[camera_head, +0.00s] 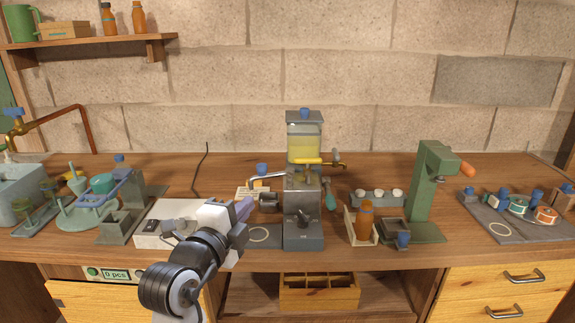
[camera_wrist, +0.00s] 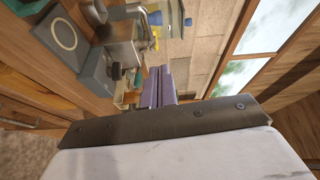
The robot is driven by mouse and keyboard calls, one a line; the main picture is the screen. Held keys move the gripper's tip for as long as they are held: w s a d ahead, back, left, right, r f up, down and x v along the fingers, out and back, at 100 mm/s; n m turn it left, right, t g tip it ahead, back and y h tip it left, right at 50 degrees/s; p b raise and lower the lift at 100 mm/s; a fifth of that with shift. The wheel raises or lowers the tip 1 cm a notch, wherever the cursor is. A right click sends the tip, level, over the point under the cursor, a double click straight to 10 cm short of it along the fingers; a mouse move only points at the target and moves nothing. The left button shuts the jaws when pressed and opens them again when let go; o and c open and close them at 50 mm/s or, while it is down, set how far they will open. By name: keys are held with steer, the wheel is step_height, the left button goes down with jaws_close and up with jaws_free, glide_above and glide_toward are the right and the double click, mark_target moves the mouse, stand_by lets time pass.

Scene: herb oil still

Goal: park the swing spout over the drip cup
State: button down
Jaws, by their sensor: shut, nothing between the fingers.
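The still (camera_head: 303,205) stands at the middle of the bench, with a clear tank of yellow liquid on top. A bent chrome tube (camera_head: 266,177), which looks like the swing spout, reaches left from it. A small dark grey cup-like part (camera_head: 268,202) sits below the tube; I cannot tell whether it is the drip cup. My gripper (camera_head: 244,208) is shut and empty, left of the still and in front of the tube, apart from both. In the wrist view its lilac fingers (camera_wrist: 158,86) lie together, with the still (camera_wrist: 122,50) beyond them.
A grey mat with a pale ring (camera_head: 260,235) lies left of the still's base. A white box (camera_head: 157,228) is behind my arm. A wooden holder with an amber bottle (camera_head: 365,220) and a green press (camera_head: 432,190) stand to the right.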

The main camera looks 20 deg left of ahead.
steer(key=m, duration=0.1)
steer(key=p, duration=0.4)
glide_toward(271, 176)
steer(key=d+r, duration=0.3)
steer(key=w+a, duration=0.1)
steer(key=w+p, duration=0.1)
steer(key=w, duration=0.1)
steer(key=w+a+p, duration=0.1)
steer(key=shift+w+a+f, duration=0.3)
steer(key=shift+w+f, duration=0.05)
steer(key=shift+f, duration=0.05)
steer(key=shift+a+f+b, duration=0.1)
steer(key=shift+b, duration=0.35)
